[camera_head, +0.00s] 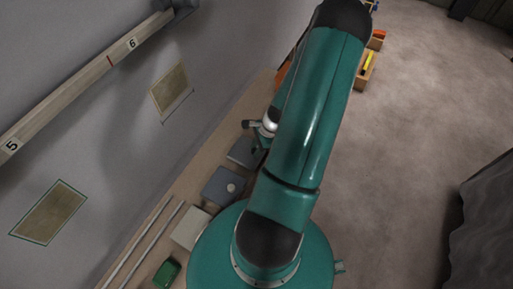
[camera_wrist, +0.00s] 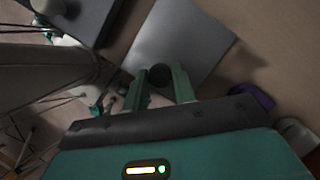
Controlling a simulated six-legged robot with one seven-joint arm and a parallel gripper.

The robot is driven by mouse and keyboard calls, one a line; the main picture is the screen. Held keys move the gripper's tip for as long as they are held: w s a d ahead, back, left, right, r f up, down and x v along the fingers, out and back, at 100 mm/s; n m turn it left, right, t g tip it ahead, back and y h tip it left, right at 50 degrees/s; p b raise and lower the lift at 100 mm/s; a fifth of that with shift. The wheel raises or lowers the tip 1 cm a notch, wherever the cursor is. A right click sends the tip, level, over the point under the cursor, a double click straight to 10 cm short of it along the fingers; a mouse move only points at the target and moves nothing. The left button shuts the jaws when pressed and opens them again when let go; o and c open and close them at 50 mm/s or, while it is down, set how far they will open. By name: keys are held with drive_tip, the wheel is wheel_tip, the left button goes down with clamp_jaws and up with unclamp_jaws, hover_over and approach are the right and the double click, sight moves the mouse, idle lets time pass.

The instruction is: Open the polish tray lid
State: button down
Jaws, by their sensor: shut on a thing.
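A flat grey lid (camera_wrist: 200,38) with a round dark knob (camera_wrist: 160,74) fills the upper middle of the wrist view. I take it as the polish tray lid. My gripper (camera_wrist: 162,86) has its two green fingers on either side of the knob and is shut on it. In the head view a dark grey box top (camera_head: 243,152) lies just below my wrist, partly behind my arm, and seems to be the same lid. The tray's inside does not show. I cannot tell whether the lid is raised.
A blue-grey box (camera_head: 217,190) with a pale knob stands beside it, then a pale block (camera_head: 190,231) and a green box (camera_head: 167,272). Two rods (camera_head: 145,243) lie along the wall. A wooden bin (camera_head: 366,72) stands farther off. Floor at right is clear before a dark drape (camera_head: 485,215).

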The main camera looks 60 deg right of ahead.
drive_tip(key=w, duration=0.9)
drive_tip(key=shift+w+a, duration=0.4)
drive_tip(key=c, duration=1.1)
unclamp_jaws()
drive_tip(key=shift+c, duration=0.2)
drive_tip(key=v, duration=1.3)
drive_tip(key=shift+r, duration=0.45)
